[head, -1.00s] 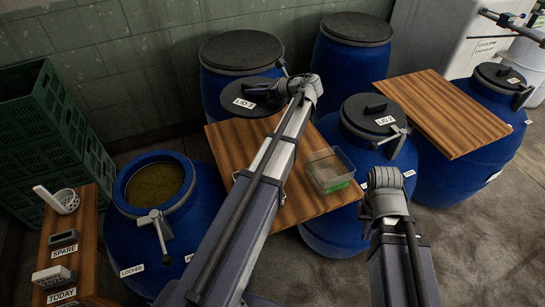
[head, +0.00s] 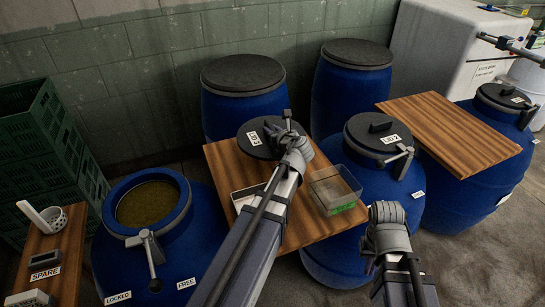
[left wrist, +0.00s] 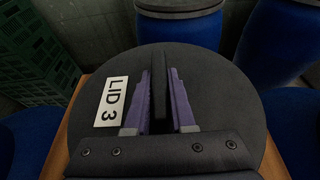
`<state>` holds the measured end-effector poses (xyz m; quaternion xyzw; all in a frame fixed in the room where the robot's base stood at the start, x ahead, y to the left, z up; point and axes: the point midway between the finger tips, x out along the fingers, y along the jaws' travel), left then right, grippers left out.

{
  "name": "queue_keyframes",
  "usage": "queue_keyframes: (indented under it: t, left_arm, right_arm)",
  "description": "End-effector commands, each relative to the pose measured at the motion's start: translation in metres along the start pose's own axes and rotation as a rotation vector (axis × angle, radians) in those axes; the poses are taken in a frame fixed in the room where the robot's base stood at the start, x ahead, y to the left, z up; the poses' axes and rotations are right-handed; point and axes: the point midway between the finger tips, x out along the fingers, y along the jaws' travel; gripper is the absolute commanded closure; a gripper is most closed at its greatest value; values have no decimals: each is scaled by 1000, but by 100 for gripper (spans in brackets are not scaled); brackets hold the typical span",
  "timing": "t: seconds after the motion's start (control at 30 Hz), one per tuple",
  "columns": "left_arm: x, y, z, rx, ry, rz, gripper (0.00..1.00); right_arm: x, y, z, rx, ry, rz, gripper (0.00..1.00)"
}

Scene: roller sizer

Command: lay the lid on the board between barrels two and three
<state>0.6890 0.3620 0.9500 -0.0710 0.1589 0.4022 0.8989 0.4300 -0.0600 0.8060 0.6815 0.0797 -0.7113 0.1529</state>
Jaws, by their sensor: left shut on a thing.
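The round dark lid labelled LID 3 (head: 256,152) is level over the back part of the wooden board (head: 222,165). I cannot tell whether it touches the wood. My left gripper (head: 286,118) is shut on the lid's raised black handle; the left wrist view shows the purple fingers (left wrist: 159,100) on either side of the handle (left wrist: 159,70) and the label to the left. The open barrel three (head: 185,240) stands left of the board, and barrel two (head: 335,255), under LID 2 (head: 365,140), to its right. My right arm is at lower right; its fingers are hidden.
A second board (head: 450,130) at right is bare. Green crates (head: 40,150) stand at left.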

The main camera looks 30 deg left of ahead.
Motion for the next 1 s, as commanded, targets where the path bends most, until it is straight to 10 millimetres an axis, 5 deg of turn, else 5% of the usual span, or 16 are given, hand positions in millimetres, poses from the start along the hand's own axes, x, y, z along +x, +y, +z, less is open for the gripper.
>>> queue_keyframes:
  t: [0.03,0.17,0.47,0.77,1.0]
  left_arm:
    - [6,0,-16,0,-1,0,100]
    - [12,0,-32,0,-1,1,100]
    - [14,0,-37,0,-1,1,100]
    - [25,0,-69,0,-1,1,100]
    - [25,0,-68,0,-1,1,100]
  right_arm:
    - [17,-2,-1,0,0,0,100]
    - [34,-3,-2,-1,0,0,100]
    - [39,-4,-2,-1,0,0,100]
    - [73,-7,-4,-1,0,0,100]
    - [72,-7,-4,-1,0,0,100]
